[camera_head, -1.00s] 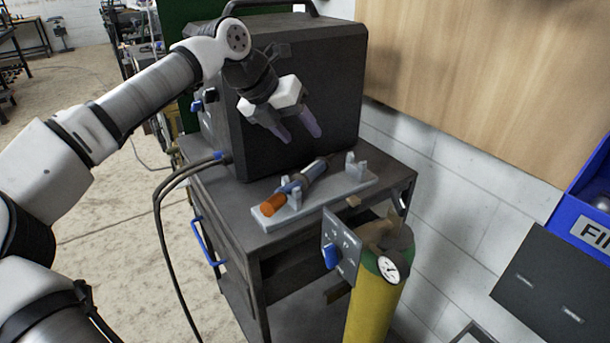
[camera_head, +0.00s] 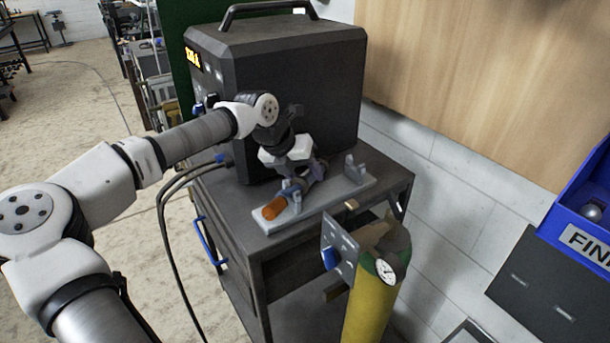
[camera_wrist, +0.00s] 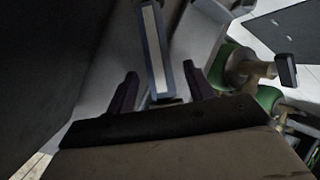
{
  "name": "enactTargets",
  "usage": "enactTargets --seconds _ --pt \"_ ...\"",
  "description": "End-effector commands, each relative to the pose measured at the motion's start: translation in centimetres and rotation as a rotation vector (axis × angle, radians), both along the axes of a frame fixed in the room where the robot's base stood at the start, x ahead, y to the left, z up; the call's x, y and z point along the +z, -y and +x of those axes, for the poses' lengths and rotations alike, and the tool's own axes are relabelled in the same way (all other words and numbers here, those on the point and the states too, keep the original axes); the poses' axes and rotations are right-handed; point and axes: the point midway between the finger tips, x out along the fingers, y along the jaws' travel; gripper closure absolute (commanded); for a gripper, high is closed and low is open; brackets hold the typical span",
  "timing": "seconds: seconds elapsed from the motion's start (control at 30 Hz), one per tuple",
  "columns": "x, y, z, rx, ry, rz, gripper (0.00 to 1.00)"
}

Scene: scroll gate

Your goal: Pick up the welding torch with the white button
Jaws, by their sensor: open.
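The welding torch lies on a pale grey holder (camera_head: 328,200) on top of the dark cart. Its orange end (camera_head: 274,208) points toward the lower left in the head view; its middle is partly hidden by my gripper (camera_head: 306,177). In the wrist view the torch (camera_wrist: 155,48) shows as a blue-grey body with a long white strip, likely the white button. It runs between my two dark fingers, with a finger on each side. My gripper (camera_wrist: 160,80) is open around or just above the torch body; no clear grip shows.
A large dark welding machine (camera_head: 290,95) stands right behind the holder, close to my gripper. A yellow gas cylinder (camera_head: 373,305) with a green top and gauge stands in front of the cart (camera_head: 240,222). A wooden board (camera_head: 480,80) and a blue bin (camera_head: 585,215) are at right.

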Motion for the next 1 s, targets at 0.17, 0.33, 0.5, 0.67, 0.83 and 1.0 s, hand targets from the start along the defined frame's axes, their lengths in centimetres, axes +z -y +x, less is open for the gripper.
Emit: enactTargets --seconds 0.17,0.33,0.5,0.67,0.83,1.0 --pt "-1.4 0.8 0.5 0.0 0.001 -0.001 0.47" --pt "-1.7 0.8 0.5 0.0 0.001 0.0 0.47" --pt "-1.6 0.8 0.5 0.0 0.001 0.0 0.6" --pt "-1.6 0.8 0.5 0.0 0.001 0.0 0.81" --pt "-1.5 0.8 0.5 0.001 0.003 -0.002 1.0" --pt "-1.5 0.8 0.5 0.001 0.003 -0.002 1.0"
